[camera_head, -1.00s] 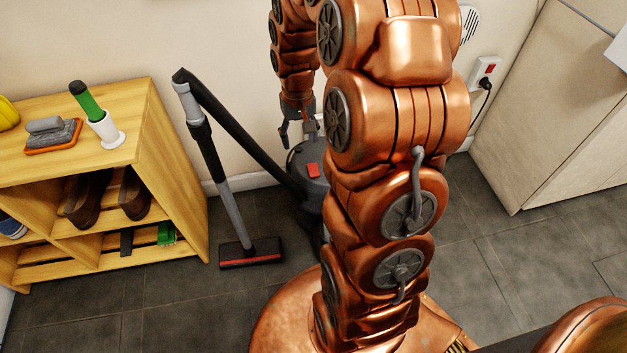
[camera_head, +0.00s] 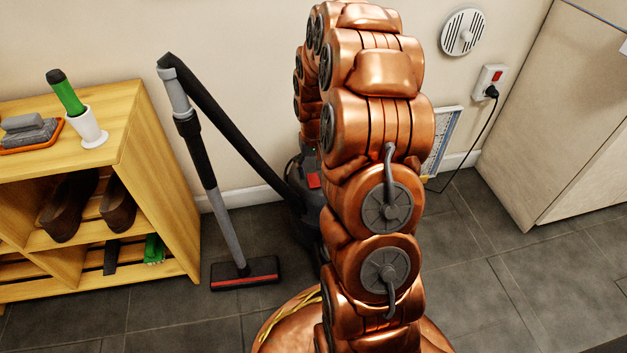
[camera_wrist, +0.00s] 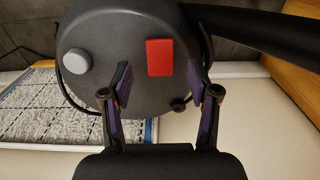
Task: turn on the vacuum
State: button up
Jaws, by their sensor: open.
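The vacuum (camera_head: 297,212) stands on the floor by the wall, its dark grey body partly hidden behind my arm in the head view. Its red button (camera_head: 314,181) shows at the arm's edge. In the wrist view, the vacuum's round top (camera_wrist: 118,38) fills the upper middle, with the red square button (camera_wrist: 160,57) and a grey round knob (camera_wrist: 77,61) on it. My gripper (camera_wrist: 158,78) is open and empty, its purple-padded fingers on either side of the button's lower end in the picture. I cannot tell whether they touch the top. The head view hides the gripper behind my arm.
The hose and wand (camera_head: 197,140) lead to a floor head (camera_head: 245,278) left of the vacuum. A wooden shelf (camera_head: 165,190) stands at left. A plugged socket (camera_head: 490,82) and a cabinet (camera_head: 545,120) are at right.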

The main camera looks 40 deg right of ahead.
aim_at(314, 181)
notch_tip(314, 181, down, 4)
jog(key=shift+r+b, duration=0.15)
jog(key=shift+b, duration=0.35)
jog(key=shift+c, duration=0.3)
grip_shut()
jog(key=shift+r, duration=0.1)
